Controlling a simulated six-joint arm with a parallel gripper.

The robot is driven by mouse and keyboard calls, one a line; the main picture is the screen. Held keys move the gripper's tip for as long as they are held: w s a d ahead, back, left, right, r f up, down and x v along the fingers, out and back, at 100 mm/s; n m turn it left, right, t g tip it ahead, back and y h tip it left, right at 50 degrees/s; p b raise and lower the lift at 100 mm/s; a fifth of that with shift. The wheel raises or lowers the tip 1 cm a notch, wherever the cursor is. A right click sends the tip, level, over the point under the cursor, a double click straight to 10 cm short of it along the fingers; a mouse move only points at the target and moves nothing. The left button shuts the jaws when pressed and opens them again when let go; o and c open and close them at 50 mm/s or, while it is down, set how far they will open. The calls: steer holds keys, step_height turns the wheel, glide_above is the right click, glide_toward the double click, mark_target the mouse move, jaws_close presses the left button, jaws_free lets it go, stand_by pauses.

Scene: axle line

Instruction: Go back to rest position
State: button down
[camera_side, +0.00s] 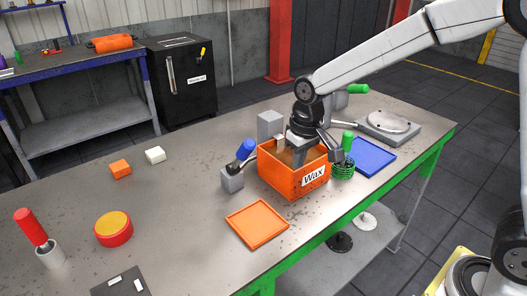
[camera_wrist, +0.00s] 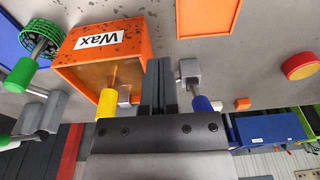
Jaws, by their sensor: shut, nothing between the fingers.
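My gripper (camera_side: 299,160) hangs over the orange Wax box (camera_side: 292,183) on the metal table, in the side view. In the wrist view my gripper's two dark fingers (camera_wrist: 159,62) lie side by side, shut with nothing between them. They point past the edge of the Wax box (camera_wrist: 120,42). A tool with a yellow handle (camera_wrist: 106,103) leans in the box. A blue-handled tool (camera_side: 245,150) stands in a grey block (camera_side: 232,180) left of the box; its handle also shows in the wrist view (camera_wrist: 202,104). The side view hides most of the box's inside.
An orange tray (camera_side: 257,224) lies in front of the box. A green basket (camera_side: 343,168) and a blue tray (camera_side: 373,156) are right of it. A grey block (camera_side: 270,126) stands behind. A red-and-yellow cylinder (camera_side: 114,229) and a red-handled tool (camera_side: 31,227) are at left.

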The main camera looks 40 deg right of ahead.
steer(key=s+d+f, duration=0.2)
steer(key=s+f, duration=0.1)
steer(key=s, duration=0.3)
steer(key=s+d+f+t, duration=0.1)
steer(key=s+d+f, duration=0.2)
steer(key=s, duration=0.4)
steer(key=shift+s, duration=0.3)
steer(key=w+a+r+n+t+h, duration=0.1)
steer(key=w+a+n+t, duration=0.3)
steer(key=n, duration=1.2)
steer(key=w+a+r+n+t+h, duration=0.2)
steer(key=w+a+n+t, duration=0.3)
steer(key=a+n+t, duration=0.4)
steer(key=a+n, duration=0.2)
steer(key=n, duration=0.5)
steer(key=shift+r, duration=0.3)
